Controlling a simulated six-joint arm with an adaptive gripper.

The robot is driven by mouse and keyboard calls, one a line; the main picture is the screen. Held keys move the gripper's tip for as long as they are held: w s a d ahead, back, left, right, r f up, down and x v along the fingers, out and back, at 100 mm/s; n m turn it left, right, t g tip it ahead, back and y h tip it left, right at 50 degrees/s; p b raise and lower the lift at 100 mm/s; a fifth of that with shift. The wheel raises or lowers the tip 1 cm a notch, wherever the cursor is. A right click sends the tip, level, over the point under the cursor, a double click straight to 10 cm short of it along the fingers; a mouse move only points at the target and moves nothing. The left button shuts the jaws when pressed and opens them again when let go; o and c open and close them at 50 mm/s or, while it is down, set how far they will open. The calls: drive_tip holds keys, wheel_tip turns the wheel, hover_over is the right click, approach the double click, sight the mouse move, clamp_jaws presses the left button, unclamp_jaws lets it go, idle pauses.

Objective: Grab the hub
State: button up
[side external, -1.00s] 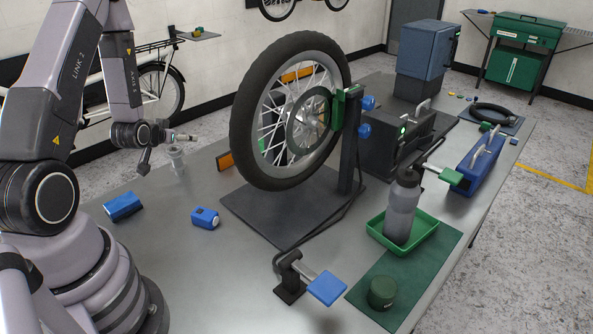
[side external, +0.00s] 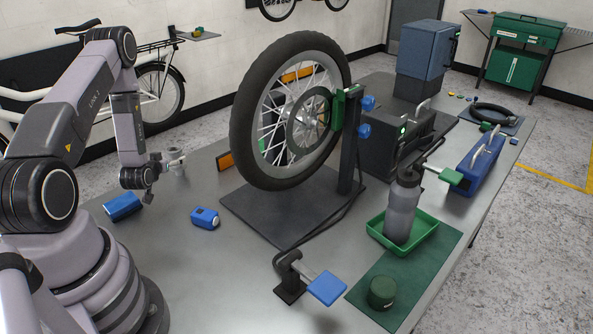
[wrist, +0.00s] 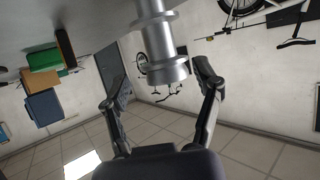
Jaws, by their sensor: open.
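The hub (side external: 176,161) is a small silver flanged cylinder standing upright on the metal bench, left of the mounted wheel. My gripper (side external: 158,174) is beside it on its left, low over the bench. In the wrist view the hub (wrist: 158,38) fills the upper middle, and my gripper's two dark fingers (wrist: 161,82) are spread apart with the hub's end between their tips in the picture. A gap shows on both sides of the hub, so the fingers do not appear to touch it. My gripper is open and empty.
The wheel (side external: 242,135) stands on a dark plate to the right of the hub. An orange block (side external: 225,160) is between them. Two blue items (side external: 122,207) (side external: 205,218) lie in front. The bench between them is bare.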

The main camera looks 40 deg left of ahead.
sight(172, 158)
drive_tip(key=x, duration=0.5)
drive_tip(key=shift+a+f, duration=0.1)
drive_tip(key=shift+c, duration=0.3)
drive_tip(key=c, duration=0.9)
